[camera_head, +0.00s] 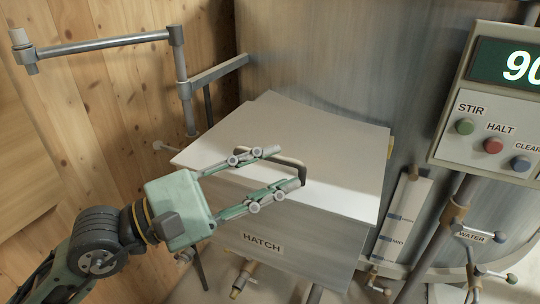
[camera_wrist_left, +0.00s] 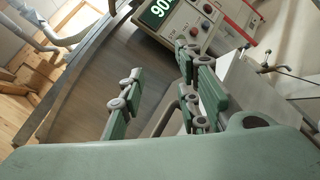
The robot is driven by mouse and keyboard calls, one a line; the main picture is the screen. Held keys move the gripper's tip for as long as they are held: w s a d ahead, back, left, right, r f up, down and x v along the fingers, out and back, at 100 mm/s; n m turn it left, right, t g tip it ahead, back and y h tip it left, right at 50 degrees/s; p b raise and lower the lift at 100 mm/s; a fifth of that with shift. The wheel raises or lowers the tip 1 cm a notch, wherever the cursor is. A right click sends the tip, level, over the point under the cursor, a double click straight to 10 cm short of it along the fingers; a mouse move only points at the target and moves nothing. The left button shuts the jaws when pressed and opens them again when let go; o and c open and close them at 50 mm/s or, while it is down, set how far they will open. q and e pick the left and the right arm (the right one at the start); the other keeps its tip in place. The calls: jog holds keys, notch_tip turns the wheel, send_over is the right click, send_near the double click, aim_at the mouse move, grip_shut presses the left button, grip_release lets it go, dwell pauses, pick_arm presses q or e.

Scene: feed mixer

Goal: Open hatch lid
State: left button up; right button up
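The hatch lid (camera_head: 345,160) is a pale metal panel lying shut over the sloped box marked HATCH (camera_head: 262,243). A dark bar handle (camera_head: 297,161) stands on the lid, partly hidden by my fingers. My left gripper (camera_head: 284,168) is over the lid with its green fingers spread apart, one on the far side and one on the near side of the handle. I cannot tell whether either finger touches the handle. In the left wrist view the gripper (camera_wrist_left: 160,68) also shows a wide gap between its fingers. My right gripper is in neither view.
A control panel (camera_head: 488,130) with STIR, HALT and CLEAR buttons stands at the right. Below it are a level gauge (camera_head: 402,218) and a WATER valve (camera_head: 472,236). A grey pipe arm (camera_head: 105,43) juts out at upper left before the wooden wall (camera_head: 120,100).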

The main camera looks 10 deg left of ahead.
aim_at(266, 159)
pick_arm(q)
jog(key=w+a+f+m+t+y, duration=0.2)
jog(key=w+a+f+m+y, duration=0.2)
jog(key=w+a+y, duration=0.25)
jog(key=p+x, duration=0.2)
jog(key=x, duration=0.1)
jog(key=p+x, duration=0.1)
jog(key=x, duration=0.2)
jog(key=shift+d+p, duration=0.35)
jog(key=shift+d, duration=0.1)
jog(key=shift+w+d+f, duration=0.3)
jog(key=shift+w+d, duration=0.1)
jog(key=shift+w, duration=0.05)
grip_shut()
